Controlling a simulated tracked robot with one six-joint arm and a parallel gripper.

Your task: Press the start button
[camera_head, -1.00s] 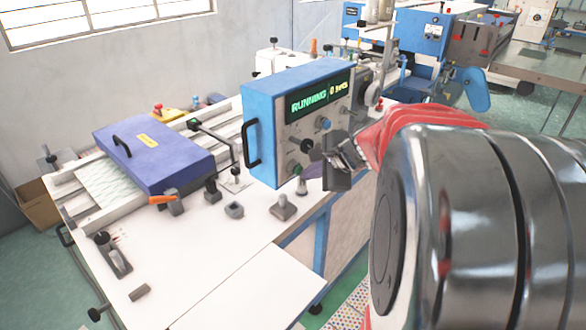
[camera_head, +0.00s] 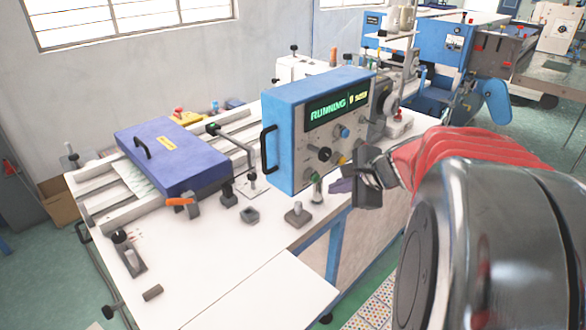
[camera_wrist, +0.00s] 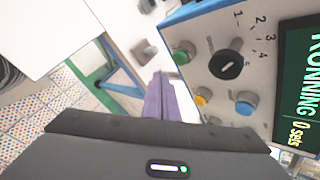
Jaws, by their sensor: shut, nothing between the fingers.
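The blue control box (camera_head: 283,128) stands on the white sewing table, and its green display (camera_head: 340,108) reads RUNNING. Its display also shows at the right of the wrist view (camera_wrist: 298,85). A green button (camera_wrist: 183,53) sits beside the black numbered dial (camera_wrist: 226,66), with a yellow button (camera_wrist: 202,99) and a blue button (camera_wrist: 244,104) nearby. Which one is labelled start cannot be read. My gripper (camera_head: 338,186) is shut and empty, its purple fingers (camera_wrist: 161,94) just in front of the panel's lower part, apart from the green button.
A purple cover (camera_head: 172,158) with a handle lies over the rails at the left. Small fixtures, including a grey block (camera_head: 298,215), stand on the white tabletop (camera_head: 205,255) in front of the box. Blue machines (camera_head: 440,40) stand behind.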

